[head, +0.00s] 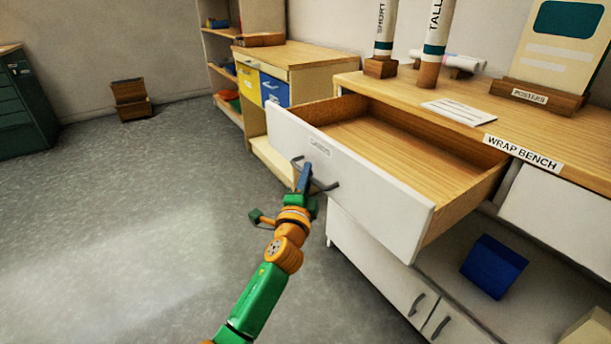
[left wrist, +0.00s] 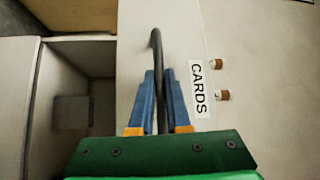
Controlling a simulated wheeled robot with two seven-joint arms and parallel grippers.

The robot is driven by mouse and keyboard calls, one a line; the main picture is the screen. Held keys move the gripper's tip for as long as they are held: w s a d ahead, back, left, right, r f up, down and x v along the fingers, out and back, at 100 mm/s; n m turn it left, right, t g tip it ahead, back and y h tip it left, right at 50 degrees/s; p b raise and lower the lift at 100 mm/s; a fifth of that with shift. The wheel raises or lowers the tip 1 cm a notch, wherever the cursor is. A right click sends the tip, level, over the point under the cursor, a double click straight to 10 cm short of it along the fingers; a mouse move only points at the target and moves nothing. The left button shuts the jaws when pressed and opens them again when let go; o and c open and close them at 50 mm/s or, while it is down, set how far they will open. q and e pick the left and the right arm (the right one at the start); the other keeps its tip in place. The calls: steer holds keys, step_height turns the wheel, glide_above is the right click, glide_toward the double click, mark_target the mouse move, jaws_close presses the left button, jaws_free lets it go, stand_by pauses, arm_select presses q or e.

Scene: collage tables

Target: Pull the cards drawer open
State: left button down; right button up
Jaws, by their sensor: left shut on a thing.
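The cards drawer (head: 345,165) is a white-fronted wooden drawer that stands well out from the wrap bench. Its inside, bare wood in what I can see, looks empty. Its label (left wrist: 198,88) reads CARDS in the left wrist view. My left gripper (head: 304,178) is at the drawer front, with its blue fingers shut on the dark drawer handle (head: 327,186). The handle also shows between the fingers in the left wrist view (left wrist: 156,45). My right gripper is in neither view.
The wrap bench (head: 380,83) carries tubes, a white sheet (head: 459,112) and a posters stand (head: 540,95). A blue box (head: 493,266) sits on the open shelf below. Another cabinet (head: 300,55) stands behind.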

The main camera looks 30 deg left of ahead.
arm_select(q)
steer(key=shift+w, duration=0.1)
steer(key=c, duration=0.9)
jaws_free()
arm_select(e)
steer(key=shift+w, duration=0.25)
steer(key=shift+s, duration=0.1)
arm_select(q)
steer(key=v, duration=0.7)
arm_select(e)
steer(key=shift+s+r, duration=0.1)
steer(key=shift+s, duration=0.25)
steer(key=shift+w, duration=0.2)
